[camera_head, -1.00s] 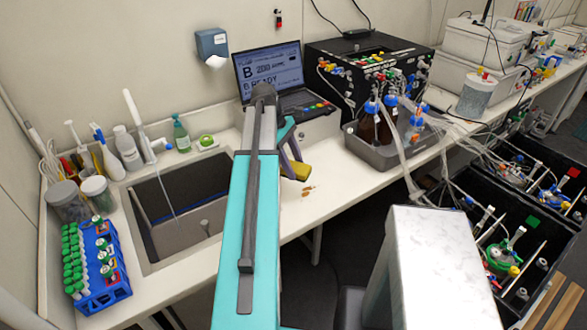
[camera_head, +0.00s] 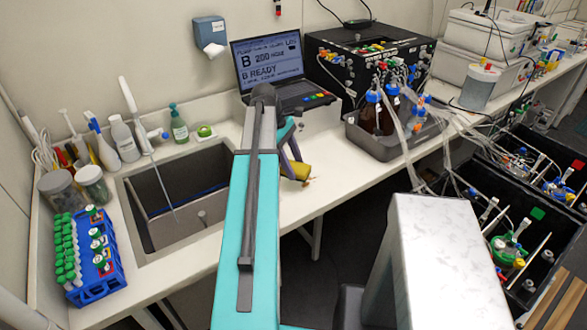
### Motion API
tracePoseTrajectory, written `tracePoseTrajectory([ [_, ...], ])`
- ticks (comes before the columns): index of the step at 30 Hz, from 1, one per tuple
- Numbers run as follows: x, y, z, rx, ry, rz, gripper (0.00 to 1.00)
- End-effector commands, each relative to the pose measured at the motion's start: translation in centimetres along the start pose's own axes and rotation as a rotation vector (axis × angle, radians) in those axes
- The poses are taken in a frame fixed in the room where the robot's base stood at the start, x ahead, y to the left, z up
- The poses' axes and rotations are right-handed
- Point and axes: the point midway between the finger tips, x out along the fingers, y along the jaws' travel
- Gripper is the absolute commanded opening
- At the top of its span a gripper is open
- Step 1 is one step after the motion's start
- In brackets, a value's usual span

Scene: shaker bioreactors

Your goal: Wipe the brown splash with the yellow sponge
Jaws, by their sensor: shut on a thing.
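The yellow sponge (camera_head: 299,171) is in the jaws of my gripper (camera_head: 292,167), low over the white counter to the right of the sink. My gripper is shut on it, partly hidden behind my teal arm. A small brown bit of the splash (camera_head: 312,178) shows at the sponge's right edge. The sponge appears to be over or on the rest of the splash area; I cannot tell for sure whether it touches the counter.
The sink (camera_head: 180,205) lies left of my arm. A laptop (camera_head: 268,65) stands behind it. A grey tray (camera_head: 385,145) with brown bottles is to the right. The counter's front edge is close to the sponge, with bare counter between sponge and tray.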

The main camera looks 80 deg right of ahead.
Motion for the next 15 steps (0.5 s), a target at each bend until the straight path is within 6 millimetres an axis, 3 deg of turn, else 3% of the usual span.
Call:
tracePoseTrajectory([
  [8, 0.7, 0.0, -0.3, 0.000, 0.000, 0.000, 0.30],
  [15, 3.0, 0.0, -1.2, 0.000, 0.000, 0.000, 0.30],
])
